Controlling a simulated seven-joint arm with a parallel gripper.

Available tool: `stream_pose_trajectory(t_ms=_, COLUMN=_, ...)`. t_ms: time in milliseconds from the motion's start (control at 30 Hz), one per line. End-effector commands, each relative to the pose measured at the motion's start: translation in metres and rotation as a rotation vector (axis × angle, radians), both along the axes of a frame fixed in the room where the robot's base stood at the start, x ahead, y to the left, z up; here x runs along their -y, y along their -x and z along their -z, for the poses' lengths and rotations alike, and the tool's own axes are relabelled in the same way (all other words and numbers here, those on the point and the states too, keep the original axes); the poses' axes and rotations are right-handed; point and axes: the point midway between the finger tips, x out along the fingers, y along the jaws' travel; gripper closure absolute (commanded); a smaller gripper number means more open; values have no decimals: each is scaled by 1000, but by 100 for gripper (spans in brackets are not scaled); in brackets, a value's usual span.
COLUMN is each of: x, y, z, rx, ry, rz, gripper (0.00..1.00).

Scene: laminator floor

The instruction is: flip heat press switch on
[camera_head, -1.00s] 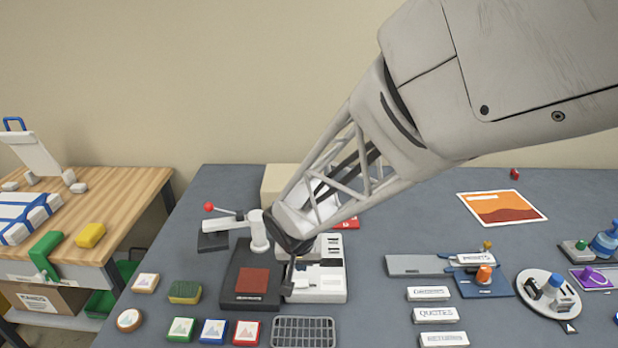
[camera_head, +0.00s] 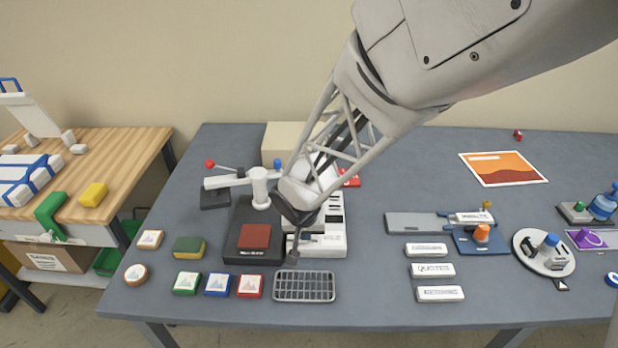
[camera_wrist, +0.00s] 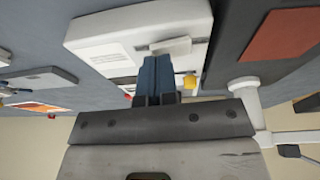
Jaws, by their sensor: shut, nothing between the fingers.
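The heat press has a black base (camera_head: 236,222) with a red-brown pad (camera_head: 254,236), a white post (camera_head: 260,188) and a white arm with a red ball on its end. Directly to its right is a white control box (camera_head: 325,246) with dark slots and a grey strip, partly hidden by my arm. My gripper (camera_head: 293,257) is shut and empty, pointing down over the box's left side. In the wrist view the shut fingers (camera_wrist: 155,78) overlap the white box (camera_wrist: 95,30), near a small yellow knob (camera_wrist: 190,82). I cannot make out the switch or tell whether the fingers touch anything.
A wire rack (camera_head: 304,286) lies in front of the box. Several picture tiles and a green-yellow sponge (camera_head: 189,246) lie front left. A beige block (camera_head: 279,140) stands behind. White label blocks (camera_head: 433,270) lie to the right, with bare table between.

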Motion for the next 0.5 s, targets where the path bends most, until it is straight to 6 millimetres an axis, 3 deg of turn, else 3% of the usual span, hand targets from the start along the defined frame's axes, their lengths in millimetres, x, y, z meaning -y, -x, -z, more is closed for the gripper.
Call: stream_pose_trajectory(t_ms=500, x=2, y=0, z=7, rx=0, ry=0, rz=0, gripper=100)
